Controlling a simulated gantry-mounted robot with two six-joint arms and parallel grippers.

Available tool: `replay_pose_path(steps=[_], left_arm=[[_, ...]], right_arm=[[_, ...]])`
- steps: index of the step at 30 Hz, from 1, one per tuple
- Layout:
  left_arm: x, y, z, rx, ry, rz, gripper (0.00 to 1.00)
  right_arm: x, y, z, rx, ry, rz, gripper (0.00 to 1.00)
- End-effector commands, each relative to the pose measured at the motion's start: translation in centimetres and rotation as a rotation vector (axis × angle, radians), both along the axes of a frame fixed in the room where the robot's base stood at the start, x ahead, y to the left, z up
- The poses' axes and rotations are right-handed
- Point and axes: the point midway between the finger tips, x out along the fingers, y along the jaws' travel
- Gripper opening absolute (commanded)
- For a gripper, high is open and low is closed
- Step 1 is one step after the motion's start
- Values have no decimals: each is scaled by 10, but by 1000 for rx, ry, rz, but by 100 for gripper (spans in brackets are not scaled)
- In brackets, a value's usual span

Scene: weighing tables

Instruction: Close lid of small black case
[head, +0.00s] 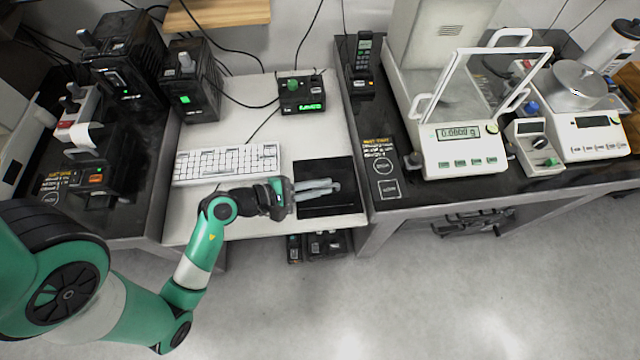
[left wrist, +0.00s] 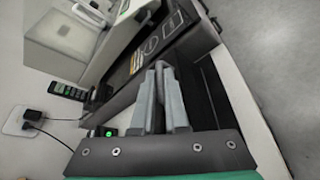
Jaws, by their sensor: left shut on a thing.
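A flat black square (head: 343,172), seemingly the small black case, lies on the white table right of the keyboard. I cannot tell its lid from its base. My left gripper (head: 335,187) reaches over it from the left, its grey fingers pointing right and hiding the middle of it. In the left wrist view, the fingers (left wrist: 159,68) are nearly together with a narrow dark strip between them, and the black surface (left wrist: 204,100) shows to their right. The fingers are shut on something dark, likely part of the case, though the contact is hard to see. My right gripper is out of view.
A white keyboard (head: 227,164) lies left of the case. A small device with a green display (head: 302,106) stands behind it. A dark table with a phone (head: 362,55) and a glass-doored balance (head: 460,150) is on the right. Black devices stand on the left.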

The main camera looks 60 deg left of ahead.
Motion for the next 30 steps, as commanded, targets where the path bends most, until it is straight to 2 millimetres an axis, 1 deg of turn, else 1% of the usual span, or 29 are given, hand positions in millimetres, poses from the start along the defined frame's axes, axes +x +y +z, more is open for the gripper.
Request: replay_pose_path(steps=[1,2,3,4,5,14,17,20,27,30], left_arm=[[-2,-1,-8,-4,19,-2,0],[-2,-1,-8,-4,19,-2,0],[-2,-1,-8,-4,20,-1,17],[-2,-1,-8,-4,21,-2,22],[-2,-1,-8,-4,19,-2,25],[-1,-1,-5,-3,14,-1,25],[-6,0,-3,-4,14,1,25],[-17,2,2,-5,14,4,25],[-62,6,18,-5,12,11,25],[-77,8,23,-6,14,11,25]], right_arm=[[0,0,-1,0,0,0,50],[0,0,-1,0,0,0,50],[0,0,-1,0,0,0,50],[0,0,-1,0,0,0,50],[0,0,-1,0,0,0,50],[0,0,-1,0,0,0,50],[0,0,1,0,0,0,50],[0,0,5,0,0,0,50],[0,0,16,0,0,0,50],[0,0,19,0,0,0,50]])
